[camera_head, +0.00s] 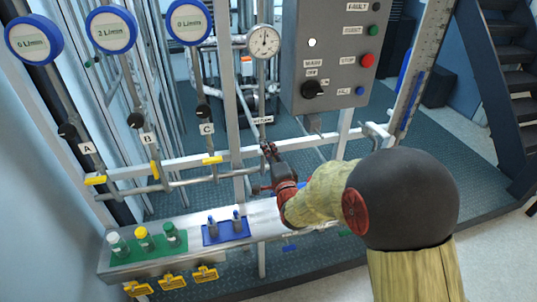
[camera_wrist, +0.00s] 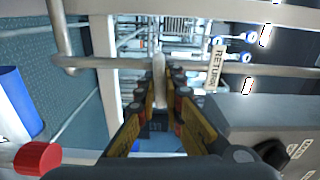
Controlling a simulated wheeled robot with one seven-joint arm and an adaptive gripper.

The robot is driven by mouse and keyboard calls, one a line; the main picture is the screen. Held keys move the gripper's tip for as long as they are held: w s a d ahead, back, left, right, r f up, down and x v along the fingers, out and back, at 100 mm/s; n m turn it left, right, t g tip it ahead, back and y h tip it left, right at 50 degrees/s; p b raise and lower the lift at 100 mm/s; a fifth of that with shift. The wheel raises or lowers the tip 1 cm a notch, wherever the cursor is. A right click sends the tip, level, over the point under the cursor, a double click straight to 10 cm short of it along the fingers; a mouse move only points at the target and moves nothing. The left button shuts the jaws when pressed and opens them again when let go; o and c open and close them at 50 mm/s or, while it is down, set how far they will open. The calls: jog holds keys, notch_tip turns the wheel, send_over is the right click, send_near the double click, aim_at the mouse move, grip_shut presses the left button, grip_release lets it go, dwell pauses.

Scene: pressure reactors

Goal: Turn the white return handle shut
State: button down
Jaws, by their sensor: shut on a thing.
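The white return handle (camera_wrist: 158,68) shows in the wrist view as a pale upright bar between my fingers, in front of a horizontal pipe. My gripper (camera_wrist: 160,88) is shut on it, with a finger on either side. In the head view my gripper (camera_head: 269,153) is at the pipe below the gauge, and it hides the handle there. The RETURN label (camera_wrist: 215,65) hangs just right of the handle in the wrist view. It also shows above my gripper in the head view (camera_head: 263,119).
A grey control box (camera_head: 335,55) with buttons and a knob hangs close to the right of my gripper. Yellow handles A (camera_head: 95,180), B (camera_head: 154,169) and C (camera_head: 212,160) are on the left. Below is a bench (camera_head: 190,224) with capped vials (camera_head: 143,238).

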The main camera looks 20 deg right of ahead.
jog(key=shift+f+m, duration=0.1)
jog(key=shift+m, duration=0.5)
jog(key=c, duration=1.9)
grip_release()
jog(key=s, duration=1.2)
